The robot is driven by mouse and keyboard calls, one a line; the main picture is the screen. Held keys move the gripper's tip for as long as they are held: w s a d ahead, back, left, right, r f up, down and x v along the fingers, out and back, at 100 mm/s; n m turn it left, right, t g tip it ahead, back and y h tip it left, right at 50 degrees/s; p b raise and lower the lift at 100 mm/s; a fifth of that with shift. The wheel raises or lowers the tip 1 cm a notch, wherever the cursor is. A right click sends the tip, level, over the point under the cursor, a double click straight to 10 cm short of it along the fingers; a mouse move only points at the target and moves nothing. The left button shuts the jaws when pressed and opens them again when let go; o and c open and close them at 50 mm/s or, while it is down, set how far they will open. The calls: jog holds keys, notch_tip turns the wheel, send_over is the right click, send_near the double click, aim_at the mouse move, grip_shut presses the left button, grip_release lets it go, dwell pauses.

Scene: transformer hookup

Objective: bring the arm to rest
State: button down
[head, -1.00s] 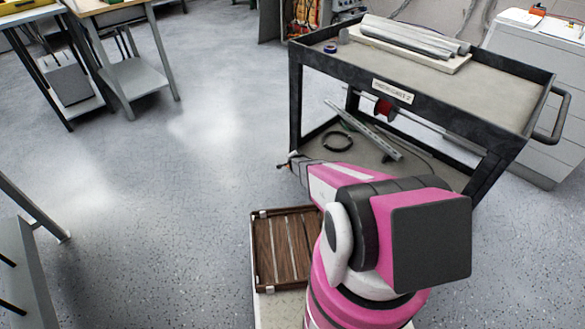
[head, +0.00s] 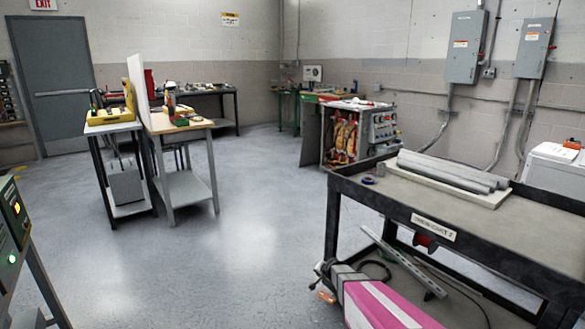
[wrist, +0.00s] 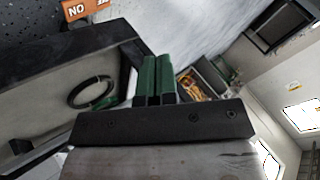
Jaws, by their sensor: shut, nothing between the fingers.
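My arm (head: 385,305), pink and white, reaches in from the bottom of the head view. My gripper (head: 325,278) is at its end, low beside the left front leg of the black cart (head: 335,220). In the wrist view the two green fingers (wrist: 157,78) lie side by side, closed together with nothing between them. The cart's black frame and lower shelf fill the left of that view. Whether the gripper touches the cart I cannot tell.
Grey pipes (head: 455,170) lie on the cart top. A black cable coil (wrist: 92,92) and a metal strut (head: 400,262) are on its lower shelf. An open electrical cabinet (head: 352,138) stands behind. Two work tables (head: 185,190) are left. The floor between is clear.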

jog(key=s+d+r+n+g+h, duration=0.1)
jog(key=s+d+r+n+g, duration=0.1)
jog(key=s+r, duration=0.8)
jog(key=s+d+r+n+g+h, duration=0.2)
jog(key=s+r+g, duration=0.4)
jog(key=s, duration=1.1)
notch_tip(320, 180, up, 4)
jog(key=shift+s+d+f+n, duration=0.15)
jog(key=shift+s+d+n, duration=0.1)
jog(key=shift+d+n, duration=0.65)
jog(key=shift+s, duration=0.1)
